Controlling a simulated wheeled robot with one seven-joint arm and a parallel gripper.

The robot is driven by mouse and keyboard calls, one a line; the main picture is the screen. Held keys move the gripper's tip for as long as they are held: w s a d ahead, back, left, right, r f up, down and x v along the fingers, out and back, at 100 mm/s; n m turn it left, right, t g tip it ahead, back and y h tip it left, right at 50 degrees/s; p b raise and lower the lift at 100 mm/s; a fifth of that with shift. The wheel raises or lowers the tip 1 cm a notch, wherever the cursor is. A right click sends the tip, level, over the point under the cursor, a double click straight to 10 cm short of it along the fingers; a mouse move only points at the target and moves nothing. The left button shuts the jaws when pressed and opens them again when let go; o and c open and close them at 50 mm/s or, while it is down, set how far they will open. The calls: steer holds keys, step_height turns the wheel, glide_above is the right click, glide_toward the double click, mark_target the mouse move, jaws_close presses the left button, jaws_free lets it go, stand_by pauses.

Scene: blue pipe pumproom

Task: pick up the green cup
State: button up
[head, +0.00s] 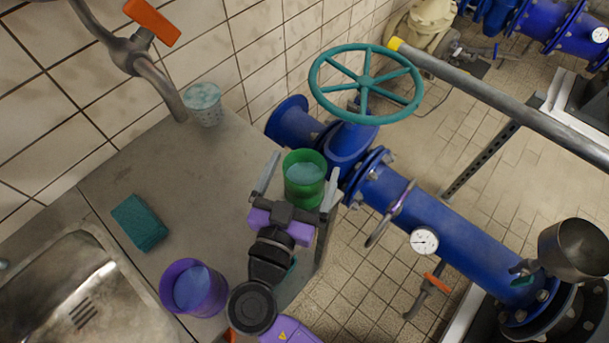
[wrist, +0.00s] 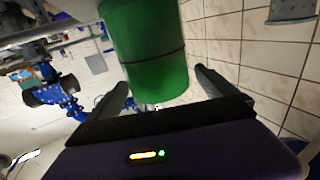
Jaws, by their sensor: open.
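The green cup (head: 304,180) stands near the right edge of the grey counter in the head view, with something light blue inside it. My gripper (head: 302,178) is open, with one finger on each side of the cup. In the wrist view the green cup (wrist: 148,50) is large and upside down in the picture, between the two fingers (wrist: 160,85). A gap shows between the cup and the fingers there, and no contact is visible. The lower part of the cup is partly hidden by my gripper in the head view.
A purple cup (head: 193,288) and a teal sponge (head: 139,222) lie left on the counter (head: 200,190). A patterned white cup (head: 203,104) stands by the wall. A sink (head: 85,295) is at lower left. Blue pipes (head: 425,212) and a teal handwheel (head: 366,82) are close behind and right.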

steer(key=shift+w+d, duration=0.2)
steer(key=shift+w, duration=0.35)
steer(key=c, duration=2)
jaws_close()
steer(key=shift+r, duration=0.1)
